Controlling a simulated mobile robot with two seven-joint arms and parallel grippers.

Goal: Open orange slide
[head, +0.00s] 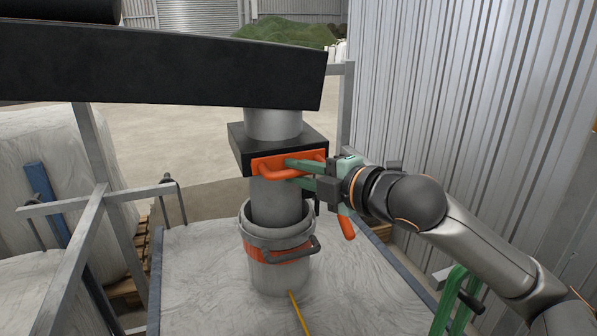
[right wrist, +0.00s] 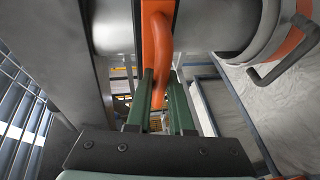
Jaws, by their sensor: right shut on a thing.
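The orange slide (head: 268,164) is a flat orange plate with a looped handle, set against the front of a black box (head: 240,150) around a grey pipe (head: 272,125). My right gripper (head: 298,173) reaches in from the right with its green fingers at the handle, shut on it. In the right wrist view the orange handle (right wrist: 157,45) runs down between the two green fingers (right wrist: 160,100). The fingertips partly hide the handle's right part in the head view. My left gripper is not in view.
A dark beam (head: 160,70) crosses above. Metal rails (head: 95,215) stand at left, and a corrugated wall (head: 440,90) at right. Open floor lies behind.

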